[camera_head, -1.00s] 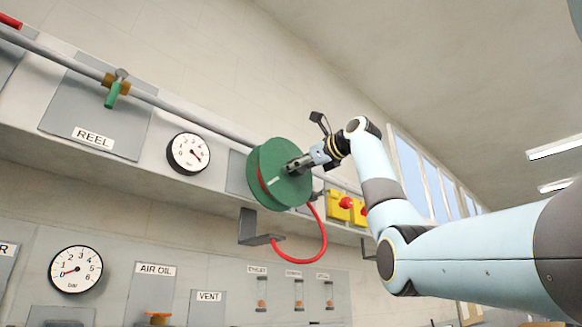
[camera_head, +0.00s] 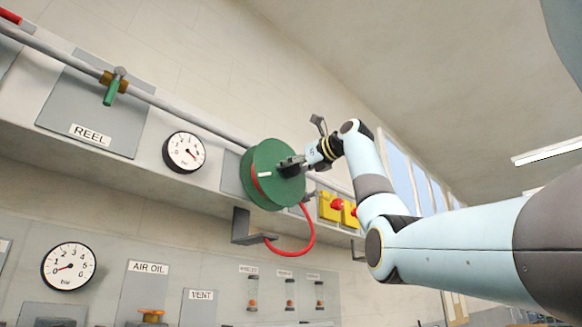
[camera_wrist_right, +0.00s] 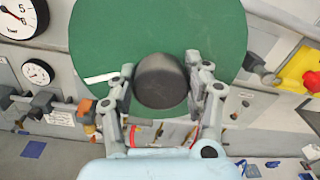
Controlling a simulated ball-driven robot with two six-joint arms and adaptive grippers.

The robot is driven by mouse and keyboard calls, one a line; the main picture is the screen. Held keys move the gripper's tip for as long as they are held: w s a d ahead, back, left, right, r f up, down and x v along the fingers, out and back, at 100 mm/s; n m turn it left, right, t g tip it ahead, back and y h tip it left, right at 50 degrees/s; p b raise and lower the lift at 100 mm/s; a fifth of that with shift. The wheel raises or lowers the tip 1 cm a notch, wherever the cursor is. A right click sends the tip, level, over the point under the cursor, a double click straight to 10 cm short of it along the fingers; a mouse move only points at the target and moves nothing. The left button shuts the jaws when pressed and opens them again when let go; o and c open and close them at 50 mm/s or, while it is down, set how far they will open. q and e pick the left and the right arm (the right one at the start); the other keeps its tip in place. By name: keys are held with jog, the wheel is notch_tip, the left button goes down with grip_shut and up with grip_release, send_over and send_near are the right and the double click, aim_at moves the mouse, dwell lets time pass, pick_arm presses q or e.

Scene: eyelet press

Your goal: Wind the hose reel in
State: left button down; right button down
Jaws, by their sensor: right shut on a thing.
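The green hose reel (camera_head: 262,196) is mounted at the wall's pipe ledge, with a white mark on its face. Red hose (camera_head: 312,240) hangs from it in a short loop down to a grey bracket, and some red hose shows between its flanges. My right gripper (camera_head: 291,167) is at the reel's face. In the right wrist view the gripper (camera_wrist_right: 161,88) has its fingers on both sides of a dark round knob (camera_wrist_right: 161,80) in front of the green disc (camera_wrist_right: 158,28), shut on it. My left gripper is not in view.
A grey bracket (camera_head: 241,228) juts out below the reel. Yellow boxes with red buttons (camera_head: 337,205) sit close to its right. A gauge (camera_head: 184,152), a REEL plate (camera_head: 91,134) and a green-handled valve (camera_head: 113,90) lie to the left along the pipe.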

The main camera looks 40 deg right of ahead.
jog(key=c, duration=0.5)
grip_release()
jog(key=shift+f, duration=0.15)
jog(key=shift+c, duration=0.2)
jog(key=s, duration=1.2)
jog(key=shift+d, duration=0.3)
